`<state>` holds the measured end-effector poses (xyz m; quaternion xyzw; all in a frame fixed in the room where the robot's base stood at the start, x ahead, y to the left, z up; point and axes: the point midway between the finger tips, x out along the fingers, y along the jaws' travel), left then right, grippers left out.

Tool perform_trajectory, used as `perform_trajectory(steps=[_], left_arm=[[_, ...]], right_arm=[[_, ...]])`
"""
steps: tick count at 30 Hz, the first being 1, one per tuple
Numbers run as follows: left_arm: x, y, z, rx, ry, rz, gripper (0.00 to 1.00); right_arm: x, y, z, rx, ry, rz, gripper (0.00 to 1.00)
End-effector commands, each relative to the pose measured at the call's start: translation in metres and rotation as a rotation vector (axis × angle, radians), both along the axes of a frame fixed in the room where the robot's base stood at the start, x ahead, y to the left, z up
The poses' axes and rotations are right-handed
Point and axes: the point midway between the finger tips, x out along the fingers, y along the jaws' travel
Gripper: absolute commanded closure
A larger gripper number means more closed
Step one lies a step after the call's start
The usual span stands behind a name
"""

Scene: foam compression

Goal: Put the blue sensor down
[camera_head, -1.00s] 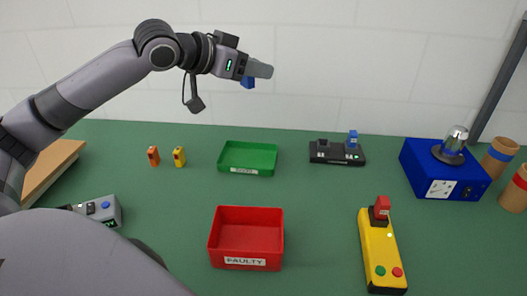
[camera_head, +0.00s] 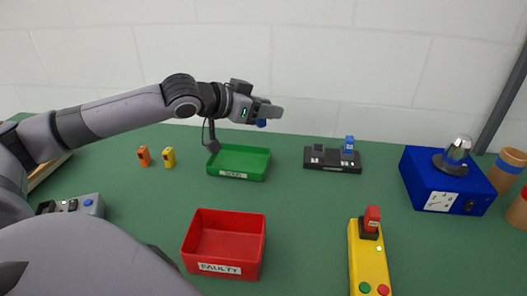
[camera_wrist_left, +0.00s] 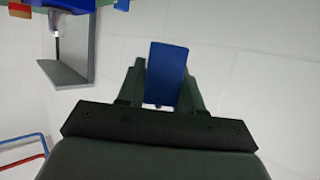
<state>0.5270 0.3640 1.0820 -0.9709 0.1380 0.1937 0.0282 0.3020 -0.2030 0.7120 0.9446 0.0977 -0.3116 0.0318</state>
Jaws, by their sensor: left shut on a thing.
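My left gripper (camera_head: 270,113) is in the air above and behind the green tray. It is shut on a blue sensor (camera_head: 262,123), of which only a small part shows below the fingers. In the left wrist view the blue sensor (camera_wrist_left: 167,74) sits between the two fingers. The green tray (camera_head: 238,175) has a white label on its front and looks empty. Another blue sensor (camera_head: 348,146) stands upright in the right side of a black two-slot dock (camera_head: 333,166). The red tray (camera_head: 223,270) labelled FAULTY looks empty. My right gripper is not in view.
Orange (camera_head: 143,157) and yellow (camera_head: 168,158) sensors stand left of the green tray. A yellow tester (camera_head: 368,262) holds a red sensor (camera_head: 372,220). A blue box with a lamp (camera_head: 440,190) stands at right, beside brown cylinders. Bare green table lies between trays and tester.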

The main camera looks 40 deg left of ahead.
Motion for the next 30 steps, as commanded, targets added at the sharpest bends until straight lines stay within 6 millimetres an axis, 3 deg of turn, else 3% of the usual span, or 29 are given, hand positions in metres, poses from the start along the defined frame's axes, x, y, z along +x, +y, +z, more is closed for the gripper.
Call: perform_trajectory(steps=[1, 4, 11, 18, 30], left_arm=[[0.0, 0.0, -0.018, -0.001, 0.005, 0.0, 0.99], [0.0, 0.0, -0.04, -0.001, 0.004, 0.001, 0.99], [0.0, 0.0, -0.061, -0.001, -0.001, 0.0, 0.99], [0.0, 0.0, -0.096, -0.002, 0.003, 0.001, 0.99], [0.0, 0.0, -0.103, -0.001, -0.001, 0.0, 0.99]], right_arm=[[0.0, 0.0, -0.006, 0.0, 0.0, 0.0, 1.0], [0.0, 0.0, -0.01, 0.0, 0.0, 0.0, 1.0], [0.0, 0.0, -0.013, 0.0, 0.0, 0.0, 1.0], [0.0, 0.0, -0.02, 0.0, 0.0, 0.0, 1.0], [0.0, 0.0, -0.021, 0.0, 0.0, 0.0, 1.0]])
